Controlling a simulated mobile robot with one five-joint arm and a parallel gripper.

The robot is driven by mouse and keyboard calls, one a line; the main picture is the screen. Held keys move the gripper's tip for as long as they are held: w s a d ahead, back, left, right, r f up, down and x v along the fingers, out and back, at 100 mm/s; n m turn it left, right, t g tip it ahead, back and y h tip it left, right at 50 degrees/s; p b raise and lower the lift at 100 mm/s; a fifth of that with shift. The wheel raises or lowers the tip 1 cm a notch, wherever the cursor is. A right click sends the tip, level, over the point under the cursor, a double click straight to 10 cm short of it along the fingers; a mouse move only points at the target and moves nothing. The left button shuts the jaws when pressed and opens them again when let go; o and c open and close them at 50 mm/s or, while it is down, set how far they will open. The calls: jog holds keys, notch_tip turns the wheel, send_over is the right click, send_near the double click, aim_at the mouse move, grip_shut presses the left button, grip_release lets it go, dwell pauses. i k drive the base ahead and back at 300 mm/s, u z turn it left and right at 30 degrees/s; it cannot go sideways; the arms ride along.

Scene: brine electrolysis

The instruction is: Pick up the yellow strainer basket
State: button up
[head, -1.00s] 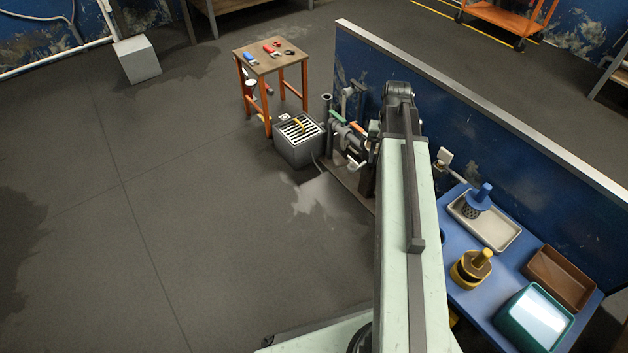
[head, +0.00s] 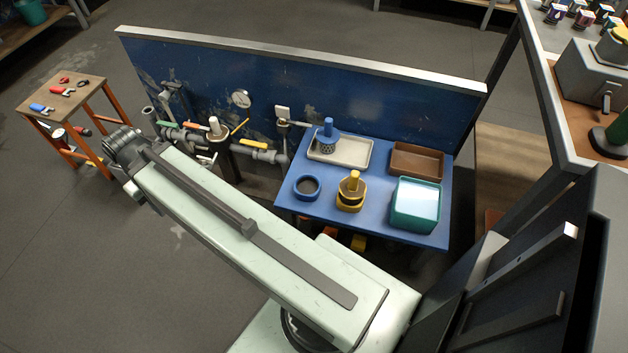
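The yellow strainer basket (head: 351,190) stands upright on the blue table (head: 410,226), near its front edge, with its yellow handle pointing up. A blue strainer basket (head: 327,138) with a blue handle stands on the pale tray (head: 368,152) behind it. My arm reaches away to the left, well apart from the table. My gripper is not clearly visible; the far end of the arm hides it.
A blue ring (head: 307,187) lies left of the yellow basket. A teal bin (head: 415,205) and a brown tray (head: 417,162) are to its right. A blue wall panel (head: 390,105) stands behind the table. Pipework (head: 262,154) is left of it. A wooden stool (head: 66,92) stands far left.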

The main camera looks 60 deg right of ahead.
aim_at(352, 188)
jog(key=z, duration=1.55)
jog(key=k, duration=1.05)
jog(key=z, duration=0.3)
jog(key=i, duration=1)
jog(key=u, duration=1.65)
jog(key=k, duration=0.25)
jog(key=z, duration=0.15)
